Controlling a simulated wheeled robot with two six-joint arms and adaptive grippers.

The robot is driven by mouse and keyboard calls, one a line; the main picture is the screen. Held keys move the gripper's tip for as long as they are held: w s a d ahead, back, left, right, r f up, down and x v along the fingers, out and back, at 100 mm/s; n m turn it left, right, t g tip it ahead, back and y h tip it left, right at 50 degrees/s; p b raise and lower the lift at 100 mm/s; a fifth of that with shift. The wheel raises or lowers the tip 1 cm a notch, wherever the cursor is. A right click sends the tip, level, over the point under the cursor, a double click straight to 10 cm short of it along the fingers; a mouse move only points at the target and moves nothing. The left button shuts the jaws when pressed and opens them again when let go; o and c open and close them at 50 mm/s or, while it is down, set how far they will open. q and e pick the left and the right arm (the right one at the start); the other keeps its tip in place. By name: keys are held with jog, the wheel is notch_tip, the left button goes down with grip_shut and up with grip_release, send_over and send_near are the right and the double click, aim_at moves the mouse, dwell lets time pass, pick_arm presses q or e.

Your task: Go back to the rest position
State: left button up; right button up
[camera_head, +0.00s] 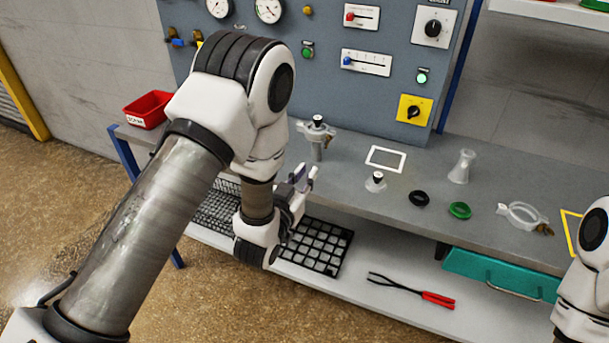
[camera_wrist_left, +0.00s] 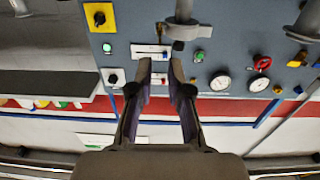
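My left gripper (camera_head: 304,175) is over the front part of the grey workbench (camera_head: 350,205), with its arm coming in from the left. It is in front of a metal fitting with a black knob (camera_head: 317,135). In the left wrist view my left gripper (camera_wrist_left: 160,66) shows two dark fingers with a clear gap and nothing between them, so it is open and empty. Only part of my right arm (camera_head: 590,250) shows at the right edge. My right gripper is out of view.
On the bench are a red bin (camera_head: 147,109), a small knobbed part (camera_head: 375,182), black ring (camera_head: 419,198), green ring (camera_head: 460,211), glassy flared piece (camera_head: 462,167) and clamp (camera_head: 522,215). The shelf below holds a black grid tray (camera_head: 318,247) and red-handled tongs (camera_head: 415,291). A control panel (camera_head: 400,95) stands behind.

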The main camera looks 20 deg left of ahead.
pick_arm(q)
jog(key=shift+s, duration=0.25)
jog(key=s+a+f+n+g+y, duration=0.1)
jog(key=s+a+f+g, duration=0.1)
jog(key=s+f+g, duration=0.55)
jog(key=s+a+f+g, duration=0.2)
jog(key=s+f, duration=0.7)
jog(key=f, duration=0.6)
jog(key=s+f+g, duration=0.2)
jog(key=s+g, duration=0.2)
jog(key=s, duration=0.4)
jog(key=s+f+g, duration=0.3)
jog(key=s+g, duration=0.1)
jog(key=s, duration=0.4)
jog(key=shift+s+d+g, duration=0.35)
